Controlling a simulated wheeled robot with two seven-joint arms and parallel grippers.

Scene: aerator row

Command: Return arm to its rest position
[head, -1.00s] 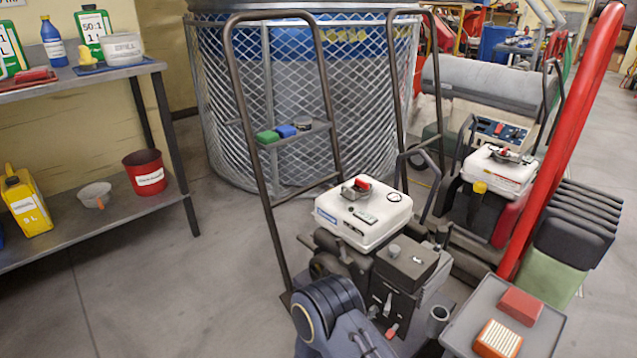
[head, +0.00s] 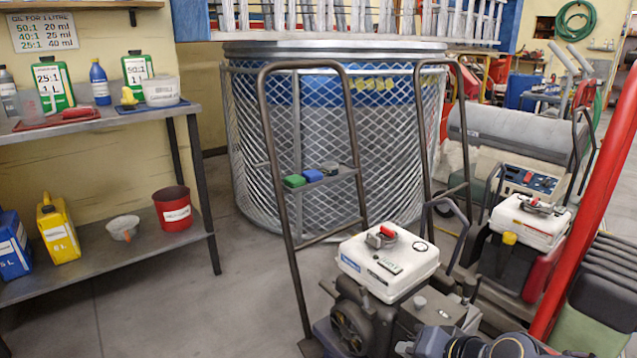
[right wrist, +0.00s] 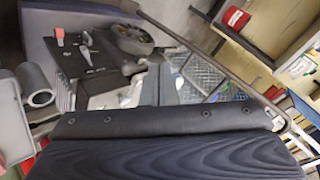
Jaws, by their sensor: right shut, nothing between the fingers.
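My right arm (head: 505,346) shows at the bottom edge of the head view, low in front of the nearest engine machine. Only its dark upper part with yellowish rings shows, and the rest is cut off by the frame. In the right wrist view the dark body of my right gripper (right wrist: 165,124) fills the lower part. It is shut with nothing in it. The nearest machine has a white fuel tank (head: 388,262) with a red-topped cap (head: 388,233). My left gripper is in neither view now.
A second machine with a white tank (head: 530,217) stands to the right, near a slanted red bar (head: 600,200). A round mesh cage (head: 330,150) stands behind the handle frame. A shelf unit (head: 110,265) with bottles and a red bucket (head: 173,210) is at left. Floor between is clear.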

